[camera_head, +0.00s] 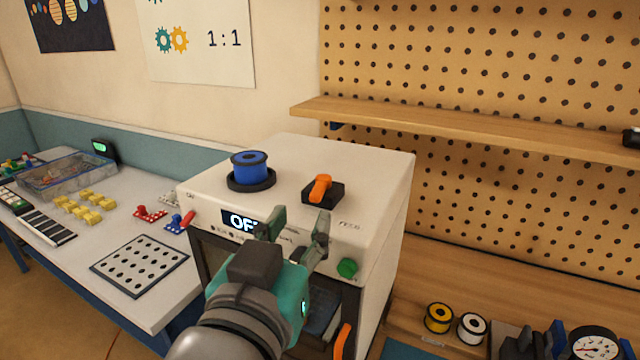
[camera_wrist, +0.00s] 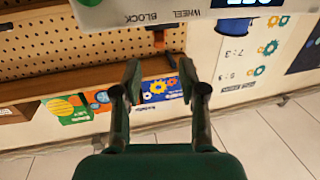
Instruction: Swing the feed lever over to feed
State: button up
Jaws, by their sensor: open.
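A white box-shaped machine (camera_head: 385,190) stands on the bench in the head view, its display (camera_head: 240,220) reading OFF. A red handle (camera_head: 188,221) sticks out at its front left edge, below a small label that seems to read OFF. A label that seems to read FEED is at the front right. An orange lever (camera_head: 320,188) sits on a black base on top. I cannot tell for sure which is the feed lever. My gripper (camera_head: 297,224) is open and empty before the machine's front, right of the red handle. The wrist view shows its fingers (camera_wrist: 160,78) apart.
A blue spool (camera_head: 249,167) stands on the machine's top left. A green knob (camera_head: 347,268) and an orange door handle (camera_head: 342,340) are at its front right. A wooden shelf (camera_head: 470,130) runs behind. Small spools (camera_head: 438,318) stand right; the left table (camera_head: 75,240) holds parts.

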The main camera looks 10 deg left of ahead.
aim_at(314, 197)
jog(key=w, duration=0.6)
jog(key=w+d, duration=0.1)
jog(key=w, duration=0.2)
jog(key=shift+d, duration=0.1)
grip_shut()
